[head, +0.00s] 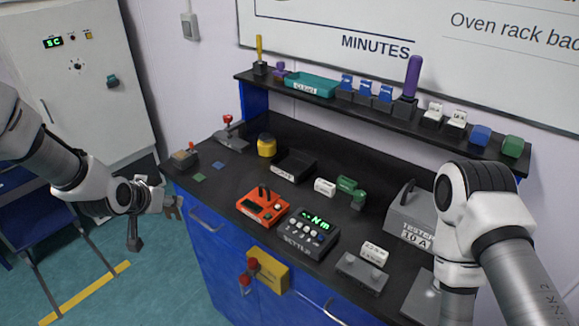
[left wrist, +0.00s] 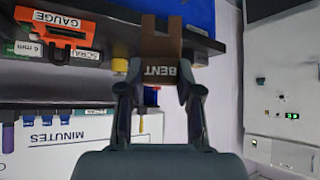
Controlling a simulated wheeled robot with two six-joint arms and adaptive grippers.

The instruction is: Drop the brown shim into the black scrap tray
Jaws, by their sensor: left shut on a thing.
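The brown shim (left wrist: 162,50), forked and marked BENT, is held in my left gripper (left wrist: 160,90), whose two fingers are shut on its near end. In the head view the left gripper (head: 163,203) is off the left end of the bench, with the shim (head: 173,209) partly showing at its tip. The black scrap tray (head: 294,163) lies on the bench behind the red gauge, well to the right of the shim; it looks empty from here. My right arm comes in at the right, but its gripper is outside the frame.
On the blue bench (head: 212,236) stand a red gauge (head: 262,206), a black meter (head: 306,234), a yellow-topped pot (head: 267,146), green parts (head: 351,190) and a grey tester (head: 413,215). A shelf (head: 335,97) with several items runs along the back.

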